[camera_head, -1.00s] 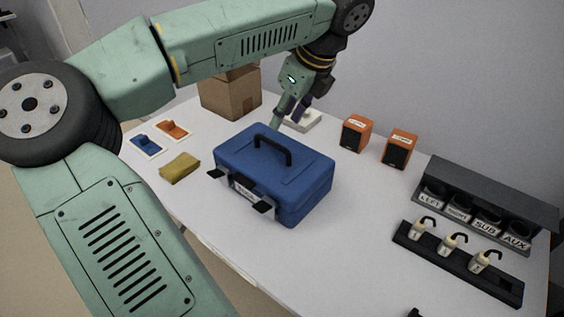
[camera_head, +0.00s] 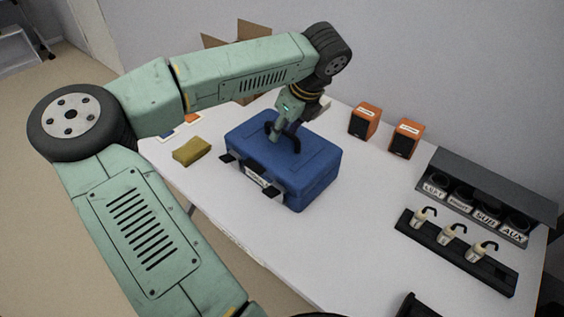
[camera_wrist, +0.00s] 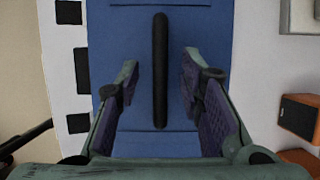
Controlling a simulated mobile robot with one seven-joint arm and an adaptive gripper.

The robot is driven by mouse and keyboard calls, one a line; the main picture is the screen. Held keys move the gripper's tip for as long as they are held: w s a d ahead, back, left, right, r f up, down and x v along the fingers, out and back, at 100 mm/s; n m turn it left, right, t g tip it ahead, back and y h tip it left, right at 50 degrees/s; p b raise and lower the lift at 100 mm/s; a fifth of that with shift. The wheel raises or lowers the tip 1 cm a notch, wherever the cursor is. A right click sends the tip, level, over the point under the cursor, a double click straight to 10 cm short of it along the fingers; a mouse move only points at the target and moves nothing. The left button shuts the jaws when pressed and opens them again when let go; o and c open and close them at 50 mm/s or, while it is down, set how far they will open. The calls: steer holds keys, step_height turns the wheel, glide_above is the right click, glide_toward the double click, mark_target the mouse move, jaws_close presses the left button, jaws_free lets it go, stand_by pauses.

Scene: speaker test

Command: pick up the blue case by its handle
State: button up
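The blue case (camera_head: 305,175) lies flat and closed on the white table, its latches facing the table's front edge. Its black handle (camera_wrist: 160,70) stands up from the lid. My gripper (camera_head: 283,132) is just over the lid at the handle, pointing down. In the wrist view my gripper (camera_wrist: 160,82) is open, with one purple-padded finger on each side of the handle. A gap shows between each finger and the handle. In the head view the fingers partly hide the handle.
Two orange speakers (camera_head: 364,120) (camera_head: 403,138) stand right of the case. A black rack (camera_head: 480,200) and a strip with hooked plugs (camera_head: 455,252) lie farther right. A yellow-green block (camera_head: 191,151) is to the left. A cardboard box (camera_head: 250,32) stands behind my arm.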

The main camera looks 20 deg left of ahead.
steer(key=shift+c, duration=0.6)
jaws_close()
steer(key=shift+r, duration=0.15)
stand_by(0.4)
